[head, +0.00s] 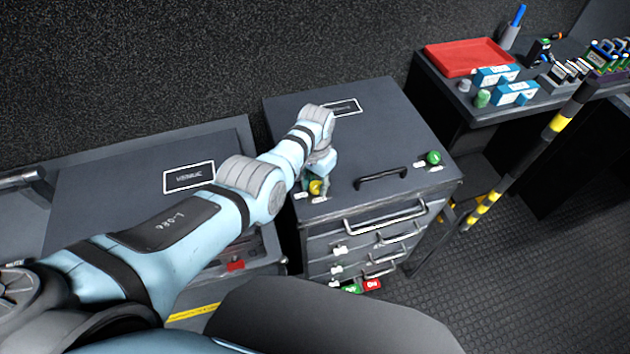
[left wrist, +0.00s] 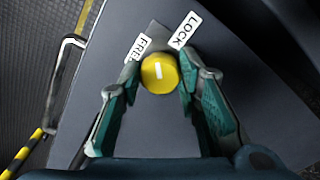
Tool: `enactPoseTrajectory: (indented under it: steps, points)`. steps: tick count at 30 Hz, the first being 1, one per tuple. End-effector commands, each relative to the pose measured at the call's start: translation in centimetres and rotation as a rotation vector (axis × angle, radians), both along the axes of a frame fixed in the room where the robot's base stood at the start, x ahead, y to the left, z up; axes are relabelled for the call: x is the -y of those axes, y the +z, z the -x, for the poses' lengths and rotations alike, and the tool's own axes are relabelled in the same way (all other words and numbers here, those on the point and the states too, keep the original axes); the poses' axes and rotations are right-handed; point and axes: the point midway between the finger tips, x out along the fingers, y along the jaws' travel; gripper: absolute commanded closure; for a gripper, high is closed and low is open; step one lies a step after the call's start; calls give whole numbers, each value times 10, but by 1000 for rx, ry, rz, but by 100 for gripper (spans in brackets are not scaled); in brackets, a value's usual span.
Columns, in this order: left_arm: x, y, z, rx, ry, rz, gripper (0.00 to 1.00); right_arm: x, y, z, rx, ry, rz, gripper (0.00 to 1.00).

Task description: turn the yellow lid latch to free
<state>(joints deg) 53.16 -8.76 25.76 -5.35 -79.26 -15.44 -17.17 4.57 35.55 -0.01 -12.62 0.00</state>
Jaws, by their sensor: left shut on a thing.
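The yellow lid latch (head: 316,188) is a round knob near the front left corner of the dark cabinet's lid (head: 365,140). In the left wrist view the yellow latch (left wrist: 159,74) carries a white line that points roughly up the picture, between the FREE label (left wrist: 139,47) and the LOCK label (left wrist: 186,30). My left gripper (left wrist: 158,82) is shut on the latch, one finger on each side. In the head view my left gripper (head: 317,180) reaches down over the latch and hides part of it. My right gripper is not in view.
A black handle (head: 381,178) and a green knob (head: 433,158) are on the same lid to the right. Drawers with handles (head: 385,222) are below. A black and yellow striped pole (head: 556,124) stands to the right. A bench holds a red tray (head: 466,57).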

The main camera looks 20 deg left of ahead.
Motion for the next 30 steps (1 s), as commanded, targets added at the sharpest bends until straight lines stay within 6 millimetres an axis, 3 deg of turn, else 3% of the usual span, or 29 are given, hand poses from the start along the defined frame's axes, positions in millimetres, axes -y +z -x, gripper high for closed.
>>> enactPoseTrajectory:
  steps: [18, 30]
  points:
    - [1, -2, 3, -7, 539, 0, 97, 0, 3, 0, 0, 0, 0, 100]
    - [1, -3, 3, -8, 698, -1, 97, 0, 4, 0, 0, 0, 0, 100]
